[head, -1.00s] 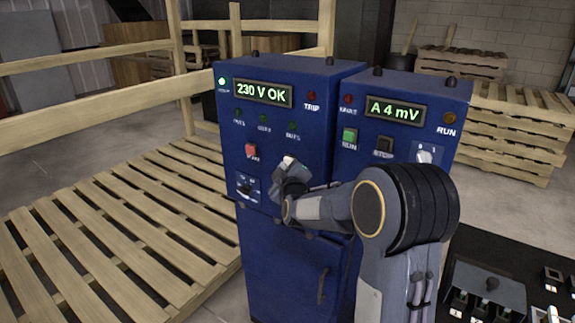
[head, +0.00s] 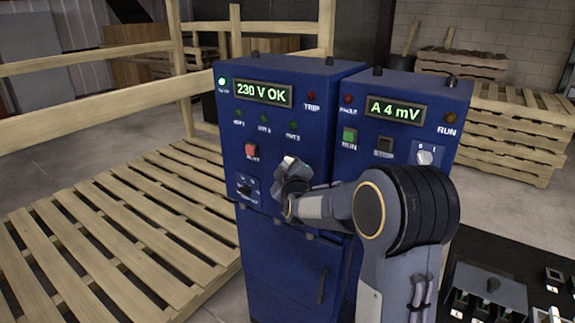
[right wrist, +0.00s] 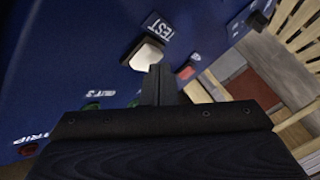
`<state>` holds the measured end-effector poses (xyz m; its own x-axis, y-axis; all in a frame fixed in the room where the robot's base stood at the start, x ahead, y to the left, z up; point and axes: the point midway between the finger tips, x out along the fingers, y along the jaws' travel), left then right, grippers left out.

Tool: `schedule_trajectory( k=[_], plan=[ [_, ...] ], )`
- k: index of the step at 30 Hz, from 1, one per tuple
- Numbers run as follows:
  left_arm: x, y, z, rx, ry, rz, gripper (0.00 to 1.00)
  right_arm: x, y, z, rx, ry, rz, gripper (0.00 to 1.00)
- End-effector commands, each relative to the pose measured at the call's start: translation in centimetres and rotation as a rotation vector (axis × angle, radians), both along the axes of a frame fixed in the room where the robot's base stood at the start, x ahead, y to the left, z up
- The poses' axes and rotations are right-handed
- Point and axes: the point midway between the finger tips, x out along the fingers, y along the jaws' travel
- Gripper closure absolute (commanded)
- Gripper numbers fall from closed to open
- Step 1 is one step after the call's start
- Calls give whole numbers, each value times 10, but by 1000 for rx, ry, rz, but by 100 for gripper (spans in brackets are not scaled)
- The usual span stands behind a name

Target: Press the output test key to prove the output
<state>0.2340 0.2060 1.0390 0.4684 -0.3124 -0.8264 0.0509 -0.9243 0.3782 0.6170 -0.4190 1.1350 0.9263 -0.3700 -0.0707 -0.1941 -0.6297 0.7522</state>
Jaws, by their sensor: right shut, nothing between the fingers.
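The blue cabinet (head: 290,130) on the left reads "230 V OK" on its green display (head: 263,93). In the right wrist view the white output test key (right wrist: 146,54), marked TEST, is on the blue panel just past my fingertips. My right gripper (right wrist: 158,72) is shut and empty, its tips close beside the key; I cannot tell whether they touch it. In the head view my right gripper (head: 291,172) is at the front of this cabinet, right of a red key (head: 251,150), and largely hides the test key area. My left gripper is not in view.
A rotary knob (head: 245,190) is below the red key.

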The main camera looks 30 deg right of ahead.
Motion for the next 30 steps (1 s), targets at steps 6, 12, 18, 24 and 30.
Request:
schedule_trajectory(
  k=[6,12,18,24,30],
  plan=[
    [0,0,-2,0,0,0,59,1,-3,0,0,-2,-1,100],
    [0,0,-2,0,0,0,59,1,-4,0,0,0,-1,100],
    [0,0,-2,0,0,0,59,1,-4,0,0,0,-1,100],
    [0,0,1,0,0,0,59,-1,1,1,0,0,0,100],
    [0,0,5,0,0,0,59,-5,11,1,1,0,0,100]
  ],
)
